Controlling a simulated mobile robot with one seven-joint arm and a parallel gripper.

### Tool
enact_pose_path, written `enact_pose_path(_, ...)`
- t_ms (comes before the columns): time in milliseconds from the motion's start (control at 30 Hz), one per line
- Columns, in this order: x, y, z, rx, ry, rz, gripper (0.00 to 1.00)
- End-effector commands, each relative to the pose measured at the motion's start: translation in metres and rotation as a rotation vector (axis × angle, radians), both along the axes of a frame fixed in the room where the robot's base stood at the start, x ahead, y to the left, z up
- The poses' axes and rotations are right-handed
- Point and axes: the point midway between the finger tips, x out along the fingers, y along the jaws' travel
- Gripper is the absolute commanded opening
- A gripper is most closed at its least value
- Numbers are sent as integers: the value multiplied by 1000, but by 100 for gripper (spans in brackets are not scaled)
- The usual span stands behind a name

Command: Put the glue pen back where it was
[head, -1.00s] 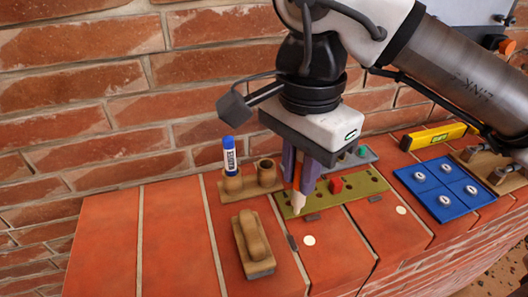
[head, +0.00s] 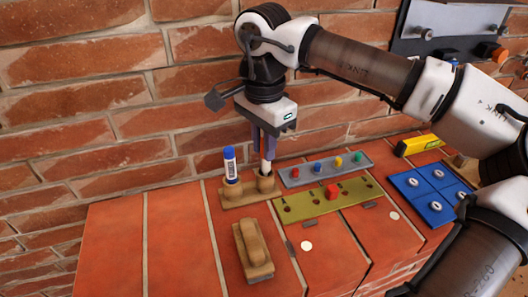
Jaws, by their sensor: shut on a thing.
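My gripper (head: 264,156) is shut on the glue pen (head: 265,168), which points down with its pale tip lowest. Most of the pen's body is hidden between the fingers. The pen is over the right cup of a wooden two-cup holder (head: 236,201), with its tip at about the cup's rim. I cannot tell whether the tip is inside the cup. A blue-capped marker (head: 230,166) stands upright in the left cup, apart from my gripper.
A wooden float (head: 252,250) lies in front of the holder. An olive plate (head: 310,205) with a red block and a grey strip (head: 325,170) with coloured knobs lie to the right. Further right are a blue panel (head: 428,190) and a yellow level (head: 420,144). Bare brick is at left.

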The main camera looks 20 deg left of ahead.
Motion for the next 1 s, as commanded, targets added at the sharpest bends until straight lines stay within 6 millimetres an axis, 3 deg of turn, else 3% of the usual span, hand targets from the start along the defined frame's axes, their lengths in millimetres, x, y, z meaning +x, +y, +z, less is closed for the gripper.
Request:
enact_pose_path(200, 0, 0, -28, 0, 0, 1, 0)
enact_pose_path(567, 0, 0, -34, 1, -1, 1, 0)
enact_pose_path(600, 0, 0, -33, 1, -1, 1, 20)
enact_pose_path(733, 0, 0, -32, 1, -1, 1, 37)
enact_pose_path(1000, 0, 0, -32, 1, -1, 1, 39)
